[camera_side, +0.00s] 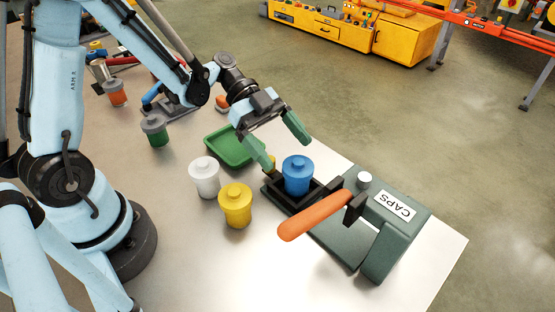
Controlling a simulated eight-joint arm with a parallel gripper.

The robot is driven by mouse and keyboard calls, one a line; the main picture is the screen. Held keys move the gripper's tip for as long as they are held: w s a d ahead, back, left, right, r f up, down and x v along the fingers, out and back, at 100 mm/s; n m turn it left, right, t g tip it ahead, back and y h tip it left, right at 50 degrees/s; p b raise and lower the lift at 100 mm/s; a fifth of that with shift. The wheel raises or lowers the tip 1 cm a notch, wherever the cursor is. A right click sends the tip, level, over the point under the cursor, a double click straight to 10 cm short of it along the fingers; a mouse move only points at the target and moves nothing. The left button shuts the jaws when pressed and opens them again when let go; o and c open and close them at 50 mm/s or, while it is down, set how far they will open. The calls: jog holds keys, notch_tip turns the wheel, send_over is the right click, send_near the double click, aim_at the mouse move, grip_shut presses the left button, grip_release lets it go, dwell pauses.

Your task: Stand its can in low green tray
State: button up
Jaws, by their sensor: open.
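The low green tray (222,141) lies on the table, left of and behind my gripper, and no can shows in it; part of it is hidden by the gripper. A blue can (297,176) stands upright in a dark holder (277,204) at the front of the press. A white can (205,178) and a yellow can (235,206) stand upright on the table in front of the tray. My gripper (283,147) is open and empty. Its green fingers are spread above and behind the blue can, one near the holder's left side, one up to the right.
The green capping press (385,245), marked CAPS, has an orange handle (314,215) reaching over the table near the blue can. A green jar (155,131), an orange jar (116,94) and tools lie at the back left. The front table area is clear.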

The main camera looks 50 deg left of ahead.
aim_at(298, 166)
jog(key=shift+x, duration=2.8)
jog(key=shift+a+f, duration=0.1)
jog(key=shift+f, duration=0.05)
jog(key=c, duration=1.3)
jog(key=shift+o, duration=0.2)
